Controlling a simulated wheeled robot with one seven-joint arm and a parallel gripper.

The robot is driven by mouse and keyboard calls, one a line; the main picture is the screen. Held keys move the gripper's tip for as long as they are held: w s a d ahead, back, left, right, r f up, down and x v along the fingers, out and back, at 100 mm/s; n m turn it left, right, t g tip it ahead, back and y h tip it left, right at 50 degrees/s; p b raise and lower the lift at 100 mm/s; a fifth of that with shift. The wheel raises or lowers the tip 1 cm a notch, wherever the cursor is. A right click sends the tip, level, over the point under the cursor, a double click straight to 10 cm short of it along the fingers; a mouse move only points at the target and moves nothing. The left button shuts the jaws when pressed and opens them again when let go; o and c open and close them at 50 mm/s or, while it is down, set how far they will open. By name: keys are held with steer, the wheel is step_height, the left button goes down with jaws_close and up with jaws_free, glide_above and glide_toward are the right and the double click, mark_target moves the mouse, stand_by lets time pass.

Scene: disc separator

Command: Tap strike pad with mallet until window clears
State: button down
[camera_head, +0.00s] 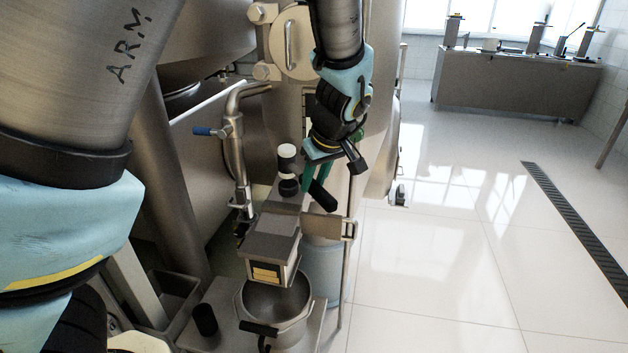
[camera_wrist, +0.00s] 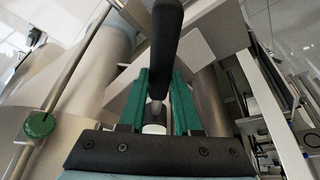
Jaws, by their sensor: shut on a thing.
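My gripper (camera_head: 316,180) has green fingers, which also show in the wrist view (camera_wrist: 158,98). They are shut on the mallet's black handle (camera_head: 323,197), which shows large in the wrist view (camera_wrist: 166,45). The mallet's head (camera_head: 287,168), black with a white upper end, appears left of my fingers. A steel chute box (camera_head: 271,238) with a dark grey top is below and left of my gripper. A small window (camera_head: 266,273) with yellow showing in it is on its front. I cannot tell for certain which surface is the strike pad. The mallet appears above the box, apart from it.
A steel bowl (camera_head: 272,305) stands under the chute box, beside a black knob (camera_head: 204,320). A large steel vessel stands behind my gripper. The tiled floor (camera_head: 440,270) at right is clear.

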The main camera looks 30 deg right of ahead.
steer(key=shift+r+p, duration=1.4)
steer(key=shift+r, duration=1)
steer(key=shift+f, duration=0.2)
steer(key=shift+g, duration=0.4)
steer(key=shift+f+b, duration=1.5)
steer(key=shift+f, duration=0.9)
steer(key=c, duration=1.1)
jaws_free()
jaws_close()
steer(key=shift+r, duration=0.15)
